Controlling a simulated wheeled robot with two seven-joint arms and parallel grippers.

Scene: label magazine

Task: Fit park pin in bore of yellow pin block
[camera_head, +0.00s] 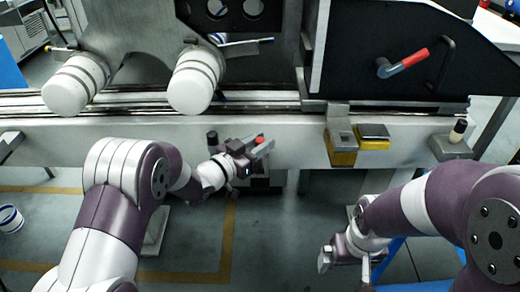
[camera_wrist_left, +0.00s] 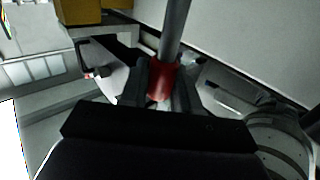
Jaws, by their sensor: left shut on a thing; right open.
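My left gripper (camera_head: 258,148) is shut on the red part of the park pin, low in front of the rail beam. In the left wrist view the red grip (camera_wrist_left: 161,78) sits between both fingers, and the grey shaft (camera_wrist_left: 175,28) runs up out of the picture. In the head view only a small red spot of the pin (camera_head: 260,140) shows clearly. Two yellow blocks are on the beam to the right: a taller one with a grey top (camera_head: 343,157) and a lower one with a dark top (camera_head: 373,143). I cannot see a bore. My right gripper (camera_head: 345,262) is open and empty, lower right.
The pale beam (camera_head: 110,140) carries the rail across the view. A black panel with a red-handled lever (camera_head: 405,62) stands behind the blocks. A small post on a grey base (camera_head: 458,133) is at the right end. White rollers (camera_head: 195,80) hang at the left.

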